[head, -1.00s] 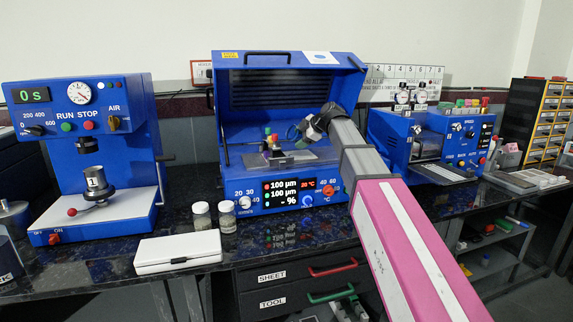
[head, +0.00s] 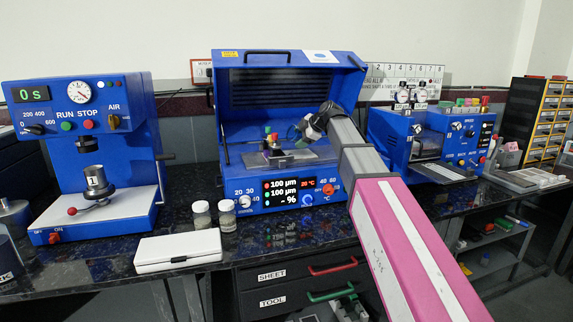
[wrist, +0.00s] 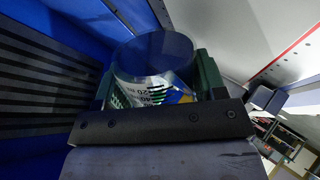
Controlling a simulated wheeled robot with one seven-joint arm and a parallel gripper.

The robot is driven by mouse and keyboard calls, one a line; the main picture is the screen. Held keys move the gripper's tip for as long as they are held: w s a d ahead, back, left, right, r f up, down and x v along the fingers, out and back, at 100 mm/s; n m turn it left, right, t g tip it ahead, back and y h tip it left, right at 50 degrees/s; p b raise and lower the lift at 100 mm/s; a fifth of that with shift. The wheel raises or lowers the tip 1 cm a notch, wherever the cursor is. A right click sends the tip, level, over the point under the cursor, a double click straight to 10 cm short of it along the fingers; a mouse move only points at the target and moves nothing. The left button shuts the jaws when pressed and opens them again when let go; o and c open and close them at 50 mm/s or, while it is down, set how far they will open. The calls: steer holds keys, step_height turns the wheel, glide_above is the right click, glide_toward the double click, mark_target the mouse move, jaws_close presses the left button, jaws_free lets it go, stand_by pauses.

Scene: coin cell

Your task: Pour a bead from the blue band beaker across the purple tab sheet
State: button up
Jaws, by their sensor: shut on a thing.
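A sheet (head: 254,160) with a purplish tint seems to lie on the grey bed. Its tab cannot be told clearly. Whether the beaker holds liquid cannot be told.
A dark block with red and green knobs (head: 270,143) stands on the bed, left of my gripper. The coater's raised lid (head: 285,90) is behind. Two jars (head: 201,214) and a white case (head: 178,250) stand in front. A blue press (head: 85,105) is at left.

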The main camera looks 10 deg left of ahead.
steer(key=shift+r+n+t+h+p, duration=0.3)
steer(key=shift+r+n+h+p, duration=0.1)
steer(key=shift+r+h+p, duration=0.15)
stand_by(2.2)
steer(key=shift+a+f, duration=0.1)
steer(key=shift+f, duration=0.1)
stand_by(0.7)
